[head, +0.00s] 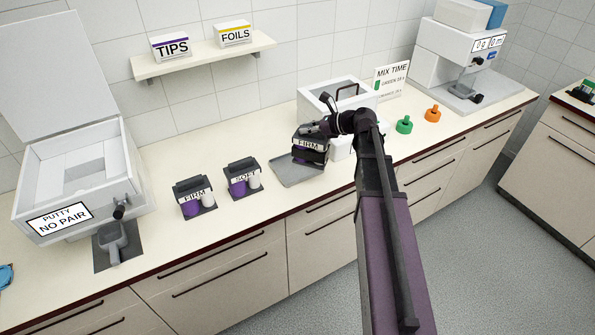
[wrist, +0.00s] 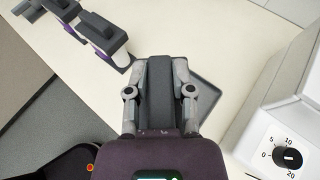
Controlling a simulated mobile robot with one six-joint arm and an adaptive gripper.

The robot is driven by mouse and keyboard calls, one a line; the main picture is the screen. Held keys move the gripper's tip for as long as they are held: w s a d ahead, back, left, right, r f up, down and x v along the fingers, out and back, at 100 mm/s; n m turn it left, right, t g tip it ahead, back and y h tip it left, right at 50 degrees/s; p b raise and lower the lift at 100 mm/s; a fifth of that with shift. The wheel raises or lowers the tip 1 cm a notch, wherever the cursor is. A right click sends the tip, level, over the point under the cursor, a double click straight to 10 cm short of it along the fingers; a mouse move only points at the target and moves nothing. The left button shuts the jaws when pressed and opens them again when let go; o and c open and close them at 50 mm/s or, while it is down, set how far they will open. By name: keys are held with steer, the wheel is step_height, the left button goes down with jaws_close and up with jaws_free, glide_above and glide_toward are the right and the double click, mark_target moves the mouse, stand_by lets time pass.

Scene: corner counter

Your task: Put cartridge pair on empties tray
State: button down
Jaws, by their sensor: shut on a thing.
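A dark cartridge pair labelled FIRM (head: 308,149) is held by my gripper (head: 318,130) over a flat grey tray (head: 294,174) on the counter. In the wrist view, the fingers of my gripper (wrist: 158,75) are closed on both sides of the dark top of this cartridge pair (wrist: 158,90). The grey tray (wrist: 207,97) shows behind and to the right of the fingers. I cannot tell whether the pair touches the tray. Two other cartridge pairs, FIRM (head: 194,197) and SOFT (head: 243,178), stand on the counter to the left.
A white putty machine (head: 85,185) marked NO PAIR stands open at the left. A white box (head: 335,95) with a handle is behind my gripper. Green (head: 404,125) and orange (head: 433,113) pieces lie to the right. A wall shelf (head: 205,57) holds two boxes.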

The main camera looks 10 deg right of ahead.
steer(key=s+d+f+n+g+b, duration=0.1)
steer(key=s+d+f+b, duration=0.1)
steer(key=s, duration=0.6)
steer(key=shift+s+d+f+y, duration=0.25)
steer(key=shift+s+f+y, duration=0.05)
steer(key=shift+f+y, duration=0.15)
steer(key=w+a+b, duration=0.1)
steer(key=w+a, duration=0.2)
steer(key=w, duration=0.3)
steer(key=w+a+f, duration=0.1)
steer(key=w+a, duration=0.2)
steer(key=w, duration=0.4)
steer(key=shift+w+f+b, duration=0.2)
steer(key=shift+w+b, duration=0.05)
steer(key=shift+b, duration=0.1)
steer(key=shift+w+a+f+b, duration=0.1)
steer(key=shift+w+f+b, duration=0.1)
steer(key=shift+f+b, duration=0.4)
steer(key=shift+w+a+f+b, duration=0.1)
steer(key=shift+w+f+b, duration=0.1)
steer(key=shift+f+b, duration=0.45)
steer(key=shift+w+f+b, duration=0.2)
steer(key=shift+f+b, duration=0.35)
steer(key=shift+f, duration=0.2)
